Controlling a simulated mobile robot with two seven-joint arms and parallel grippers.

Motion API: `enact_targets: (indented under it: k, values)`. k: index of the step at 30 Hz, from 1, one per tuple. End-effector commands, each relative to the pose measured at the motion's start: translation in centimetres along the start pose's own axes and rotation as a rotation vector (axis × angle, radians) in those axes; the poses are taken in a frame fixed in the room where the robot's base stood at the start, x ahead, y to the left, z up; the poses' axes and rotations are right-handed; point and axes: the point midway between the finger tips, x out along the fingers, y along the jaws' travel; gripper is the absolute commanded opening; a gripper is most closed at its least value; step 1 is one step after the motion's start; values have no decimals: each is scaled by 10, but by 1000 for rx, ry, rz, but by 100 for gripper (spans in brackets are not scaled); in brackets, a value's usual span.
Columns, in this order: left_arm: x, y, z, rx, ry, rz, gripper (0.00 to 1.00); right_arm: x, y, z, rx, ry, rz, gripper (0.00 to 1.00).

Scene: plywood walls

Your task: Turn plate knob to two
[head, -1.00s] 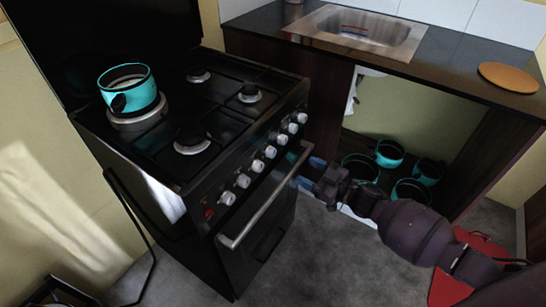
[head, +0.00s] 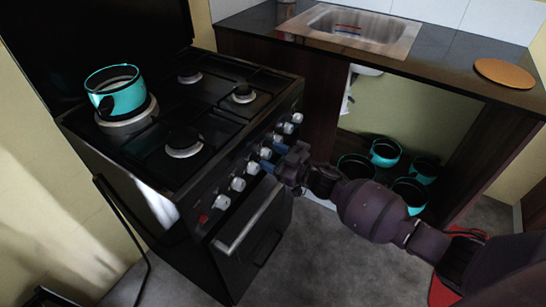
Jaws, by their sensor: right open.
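The black stove (head: 200,172) stands at left centre, with a row of several white knobs along its front edge. A near knob (head: 222,202), a middle knob (head: 252,168) and a far knob (head: 297,118) show. The markings are too small to read, so their settings cannot be told. My right gripper (head: 273,157) reaches in from the right, open, with blue fingertips at the middle of the row. It overlaps the knobs there and partly hides them; whether it touches one cannot be told. My left gripper is not in view.
A turquoise pot (head: 116,91) sits on the raised plate (head: 127,120) at the stove's left. The oven handle (head: 250,215) runs below the knobs. Several turquoise pots stand under the counter (head: 445,85), which holds a sink (head: 350,28) and a round board (head: 505,73).

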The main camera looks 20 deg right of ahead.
Motion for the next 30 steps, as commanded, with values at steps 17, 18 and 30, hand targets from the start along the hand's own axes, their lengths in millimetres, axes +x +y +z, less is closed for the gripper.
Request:
enact_targets:
  k: [17, 18, 30]
  values:
    - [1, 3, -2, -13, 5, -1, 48, 0, 0, 0, 0, 0, 0, 10]
    - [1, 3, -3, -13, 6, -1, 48, 0, 0, 0, 0, 0, 0, 10]
    - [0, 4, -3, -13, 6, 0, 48, 0, 0, 0, -111, 6, 1, 10]
